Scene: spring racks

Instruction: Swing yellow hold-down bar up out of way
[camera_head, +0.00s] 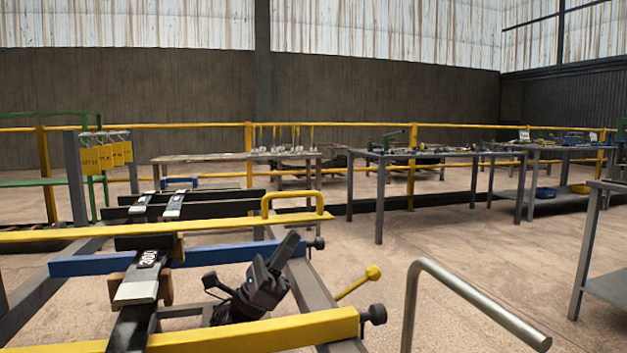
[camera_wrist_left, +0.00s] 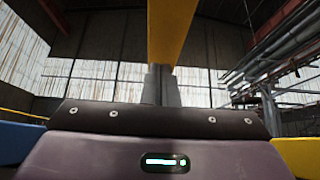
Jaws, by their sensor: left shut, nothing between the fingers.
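A long yellow bar (camera_head: 150,229) with a yellow loop handle (camera_head: 296,203) at its right end lies level across the rack, over the dark spring leaves. My left gripper (camera_head: 292,243) is on the near side of this bar, below the loop handle. Its fingers point up and right, shut and empty. I cannot tell whether they touch the bar. In the left wrist view, a yellow bar (camera_wrist_left: 166,32) runs overhead beyond the closed fingers (camera_wrist_left: 160,84). My right gripper is not in view.
A second yellow bar (camera_head: 260,333) crosses the near side of the rack, with a black knob (camera_head: 374,314) at its end. A blue crossbar (camera_head: 85,265) lies between. A yellow-knobbed lever (camera_head: 358,283) and a bent grey tube (camera_head: 470,300) stand right. Tables (camera_head: 440,156) are behind.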

